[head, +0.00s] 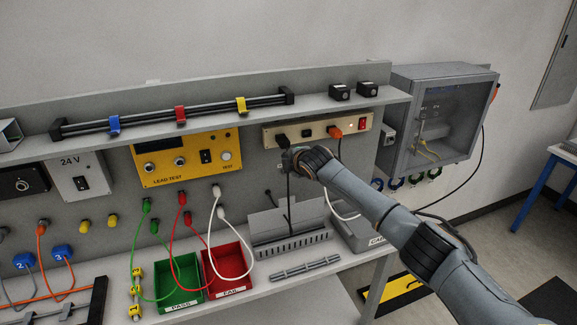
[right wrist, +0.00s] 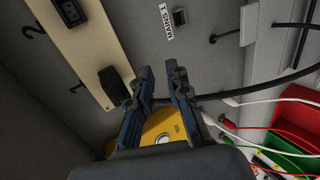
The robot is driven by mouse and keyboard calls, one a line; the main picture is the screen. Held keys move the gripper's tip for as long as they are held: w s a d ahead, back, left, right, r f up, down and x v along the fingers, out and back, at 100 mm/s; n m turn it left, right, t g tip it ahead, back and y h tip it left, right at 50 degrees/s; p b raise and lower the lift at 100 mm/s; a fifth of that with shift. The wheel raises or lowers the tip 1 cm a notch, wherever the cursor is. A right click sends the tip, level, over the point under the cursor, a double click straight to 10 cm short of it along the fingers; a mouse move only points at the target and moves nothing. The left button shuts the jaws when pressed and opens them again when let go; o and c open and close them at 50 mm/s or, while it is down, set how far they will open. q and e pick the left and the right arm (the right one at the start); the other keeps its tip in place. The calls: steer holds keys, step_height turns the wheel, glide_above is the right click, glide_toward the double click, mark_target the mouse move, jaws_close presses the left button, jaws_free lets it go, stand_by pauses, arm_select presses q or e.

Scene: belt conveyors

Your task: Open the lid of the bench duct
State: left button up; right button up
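The bench duct (head: 291,246) is a grey slotted channel on the bench, right of the red bin. A grey panel (head: 285,219) stands up along its back; I cannot tell whether this is the lid raised or a back wall. My right gripper (head: 296,157) is above the duct, in front of the wall panel and just below the beige power strip. In the right wrist view my right gripper (right wrist: 160,85) has its fingers apart with nothing visibly held. A black plug (right wrist: 114,86) is close beside one finger. My left gripper is not in view.
The power strip (head: 350,129) holds black and orange plugs. A black cable (head: 289,190) hangs toward the duct. The green bin (head: 180,307) and red bin (head: 228,291) are left, with looped leads. A slotted grey strip (head: 305,269) lies in front; a grey bin (head: 352,238) stands right.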

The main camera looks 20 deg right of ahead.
stand_by(0.5)
steer(key=shift+s+r, duration=0.1)
steer(key=shift+s, duration=0.05)
steer(key=v, duration=1.1)
steer(key=shift+s+r, duration=0.25)
steer(key=shift+s, duration=0.05)
